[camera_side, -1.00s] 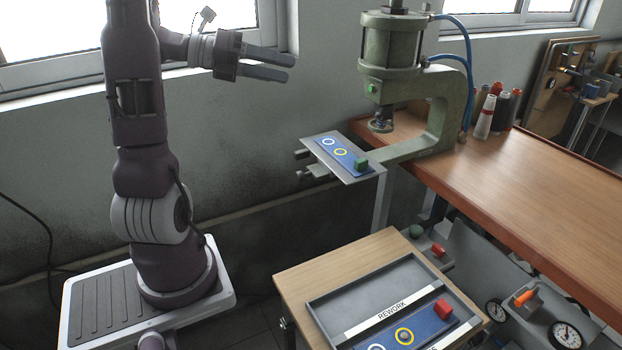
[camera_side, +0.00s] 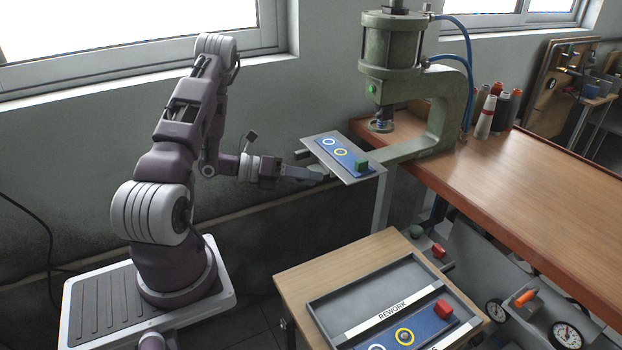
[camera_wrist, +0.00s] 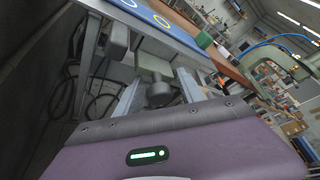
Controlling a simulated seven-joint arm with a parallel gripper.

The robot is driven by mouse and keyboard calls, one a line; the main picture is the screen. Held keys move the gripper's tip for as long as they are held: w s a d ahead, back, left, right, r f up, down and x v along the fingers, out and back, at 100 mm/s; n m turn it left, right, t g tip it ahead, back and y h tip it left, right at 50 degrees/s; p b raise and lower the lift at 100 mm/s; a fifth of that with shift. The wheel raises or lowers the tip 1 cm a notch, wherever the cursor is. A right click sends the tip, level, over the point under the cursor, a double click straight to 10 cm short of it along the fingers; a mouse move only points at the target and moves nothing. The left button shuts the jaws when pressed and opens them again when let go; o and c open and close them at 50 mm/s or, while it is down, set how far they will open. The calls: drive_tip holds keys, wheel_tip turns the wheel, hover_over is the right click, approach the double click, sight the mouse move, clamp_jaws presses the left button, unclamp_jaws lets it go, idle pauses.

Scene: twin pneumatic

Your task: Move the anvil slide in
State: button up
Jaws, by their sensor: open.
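The anvil slide (camera_side: 372,176) is a flat grey plate sticking out to the left of the green press (camera_side: 440,125). On it lies a blue strip (camera_side: 328,149) with a white ring, a yellow ring and a green block (camera_side: 361,164). My gripper (camera_side: 318,174) is at the slide's left end, just below plate level. In the wrist view, my gripper (camera_wrist: 160,84) is open, with its fingers on either side of a dark round knob (camera_wrist: 158,94) under the plate edge. I cannot tell whether they touch it. In the side view the fingers cover the knob.
The press ram (camera_side: 381,125) hangs above the press arm, right of the plate. An orange-edged wooden bench (camera_side: 520,165) stands at right. A low wooden table (camera_side: 300,283) in front holds a grey tray marked REWORK (camera_side: 325,312), with a blue strip and red block.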

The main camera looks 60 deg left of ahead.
drive_tip(key=shift+w+d+f, duration=0.15)
drive_tip(key=shift+w, duration=0.25)
drive_tip(key=shift+c, duration=0.3)
clamp_jaws()
drive_tip(key=shift+s, duration=0.1)
